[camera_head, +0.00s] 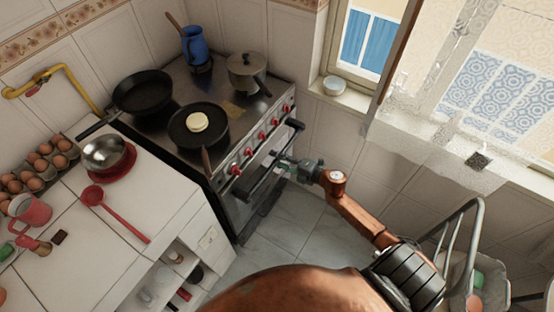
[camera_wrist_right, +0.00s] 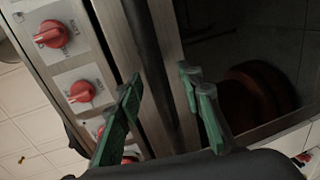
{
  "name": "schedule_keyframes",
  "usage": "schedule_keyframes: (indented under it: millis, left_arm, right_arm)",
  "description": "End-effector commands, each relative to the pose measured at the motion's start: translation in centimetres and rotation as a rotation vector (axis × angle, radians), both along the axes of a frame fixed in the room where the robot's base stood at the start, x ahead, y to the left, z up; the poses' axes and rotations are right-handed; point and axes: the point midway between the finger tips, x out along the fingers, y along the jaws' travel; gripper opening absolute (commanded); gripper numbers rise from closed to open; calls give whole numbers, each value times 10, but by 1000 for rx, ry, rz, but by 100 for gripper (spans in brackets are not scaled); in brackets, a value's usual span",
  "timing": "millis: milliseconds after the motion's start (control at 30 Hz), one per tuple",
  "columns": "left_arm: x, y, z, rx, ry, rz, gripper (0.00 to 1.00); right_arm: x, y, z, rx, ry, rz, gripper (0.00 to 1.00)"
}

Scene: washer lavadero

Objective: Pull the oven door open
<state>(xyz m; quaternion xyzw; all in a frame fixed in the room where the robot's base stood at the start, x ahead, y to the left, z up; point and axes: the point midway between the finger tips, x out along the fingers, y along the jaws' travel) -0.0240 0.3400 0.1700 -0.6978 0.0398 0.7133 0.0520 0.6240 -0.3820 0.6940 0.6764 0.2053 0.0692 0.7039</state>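The oven is the lower part of a steel stove, its front facing right in the head view. Its door (camera_head: 241,208) looks shut; its dark glass (camera_wrist_right: 245,45) fills the right of the wrist view. A dark bar handle (camera_head: 265,176) runs along the door's upper edge. My right gripper (camera_head: 287,160) is at the handle. In the wrist view the gripper's green fingers (camera_wrist_right: 161,80) are apart, one on each side of the handle (camera_wrist_right: 146,45), with gaps visible. Whether either finger touches the bar is unclear. My left gripper is not in view.
Red knobs (camera_head: 248,152) line the stove front above the handle. Pans (camera_head: 144,92), a pot (camera_head: 246,73) and a blue jug (camera_head: 194,46) stand on top. A white counter (camera_head: 158,205) adjoins the stove. Tiled floor (camera_head: 299,208) before the oven is clear.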

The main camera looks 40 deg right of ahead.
Motion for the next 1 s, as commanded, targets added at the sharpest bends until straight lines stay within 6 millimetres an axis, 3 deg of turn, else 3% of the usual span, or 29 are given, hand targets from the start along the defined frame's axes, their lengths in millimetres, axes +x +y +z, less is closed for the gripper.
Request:
schedule_keyframes:
  millis: [167, 667, 1000]
  left_arm:
    - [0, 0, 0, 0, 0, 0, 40]
    - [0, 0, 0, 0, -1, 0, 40]
    - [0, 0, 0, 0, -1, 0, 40]
  right_arm:
    - [0, 0, 0, 1, 0, 0, 34]
    - [0, 0, 0, 1, 0, 0, 1]
    - [0, 0, 0, 1, 0, 0, 0]
